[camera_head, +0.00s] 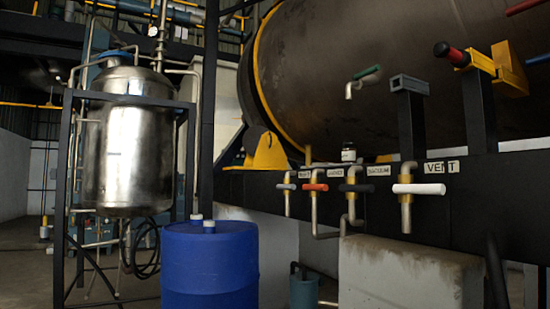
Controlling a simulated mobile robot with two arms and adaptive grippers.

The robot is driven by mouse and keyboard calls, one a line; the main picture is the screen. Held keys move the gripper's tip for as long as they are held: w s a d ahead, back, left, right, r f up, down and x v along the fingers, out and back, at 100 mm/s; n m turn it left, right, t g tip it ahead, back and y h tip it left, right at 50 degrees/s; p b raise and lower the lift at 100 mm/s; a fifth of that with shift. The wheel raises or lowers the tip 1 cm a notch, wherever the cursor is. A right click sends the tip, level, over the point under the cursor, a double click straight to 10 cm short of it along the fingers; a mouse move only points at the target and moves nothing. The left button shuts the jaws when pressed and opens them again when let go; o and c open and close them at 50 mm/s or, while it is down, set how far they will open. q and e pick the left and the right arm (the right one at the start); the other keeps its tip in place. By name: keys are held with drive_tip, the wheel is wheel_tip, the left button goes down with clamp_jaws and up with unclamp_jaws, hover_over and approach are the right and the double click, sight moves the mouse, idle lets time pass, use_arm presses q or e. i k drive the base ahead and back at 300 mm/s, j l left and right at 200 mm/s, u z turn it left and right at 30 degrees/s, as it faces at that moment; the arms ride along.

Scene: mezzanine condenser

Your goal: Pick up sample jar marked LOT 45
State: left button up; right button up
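A small jar (348,152) with a dark cap and a pale label stands upright on the black beam, in front of the large dark cylinder. Its label is too small to read, so I cannot tell whether it says LOT 45. No other jar is clearly visible. Neither of my grippers is in view.
Below the jar, valves with coloured handles, including a red one (314,187) and a white one (419,189), project from the black beam (270,193). A blue drum (210,265) and a concrete block (400,275) stand below. A steel tank (128,155) is at left.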

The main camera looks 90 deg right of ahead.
sight(349, 149)
drive_tip(key=z, duration=3.3)
